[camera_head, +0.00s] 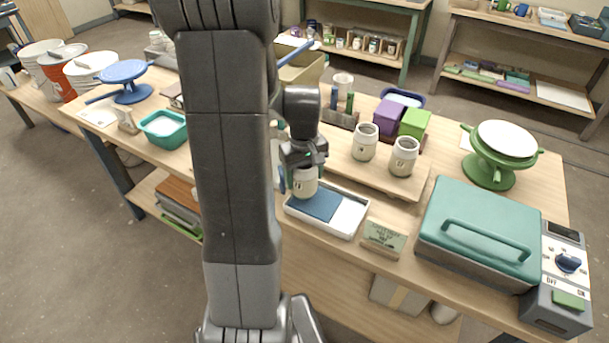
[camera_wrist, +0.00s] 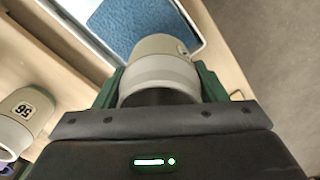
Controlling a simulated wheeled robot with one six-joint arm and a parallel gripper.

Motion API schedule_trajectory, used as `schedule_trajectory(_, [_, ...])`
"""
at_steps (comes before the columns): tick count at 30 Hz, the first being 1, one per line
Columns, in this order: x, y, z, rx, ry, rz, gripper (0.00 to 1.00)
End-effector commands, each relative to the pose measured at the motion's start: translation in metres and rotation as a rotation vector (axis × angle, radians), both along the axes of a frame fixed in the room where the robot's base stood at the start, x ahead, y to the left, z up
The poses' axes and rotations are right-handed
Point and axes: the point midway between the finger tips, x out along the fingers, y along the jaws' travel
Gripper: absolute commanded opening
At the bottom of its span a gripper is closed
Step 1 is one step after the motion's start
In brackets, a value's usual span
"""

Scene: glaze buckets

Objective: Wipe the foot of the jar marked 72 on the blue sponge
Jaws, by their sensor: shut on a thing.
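My gripper (camera_head: 304,168) is shut on a pale cream-grey jar (camera_head: 305,184), gripped at its sides. In the wrist view the jar (camera_wrist: 160,68) sits between the green finger pads. No number shows on it, so I cannot tell whether it is the one marked 72. The blue sponge (camera_head: 319,206) lies in the left part of a white tray (camera_head: 348,216). The jar is over the back left part of the sponge; I cannot tell if its foot touches it. The sponge (camera_wrist: 130,24) also shows beyond the jar in the wrist view.
Two similar jars, one (camera_head: 364,143) and another (camera_head: 404,157), stand on a wooden board right of my gripper. A jar with a mark like 56 (camera_wrist: 22,112) shows in the wrist view. A small sign (camera_head: 384,238) and a teal-lidded box (camera_head: 482,222) stand right of the tray.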

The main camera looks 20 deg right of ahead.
Motion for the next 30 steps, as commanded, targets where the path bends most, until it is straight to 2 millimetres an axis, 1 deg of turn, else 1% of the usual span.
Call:
schedule_trajectory(1, [0.000, 0.000, 0.011, -0.001, -0.001, 0.000, 0.32])
schedule_trajectory(12, [0.000, -0.001, 0.048, -0.002, -0.002, 0.000, 0.32])
schedule_trajectory(14, [0.000, -0.001, 0.052, -0.002, -0.001, 0.000, 0.32])
schedule_trajectory(30, [0.000, -0.001, 0.052, -0.001, -0.001, 0.000, 0.32])
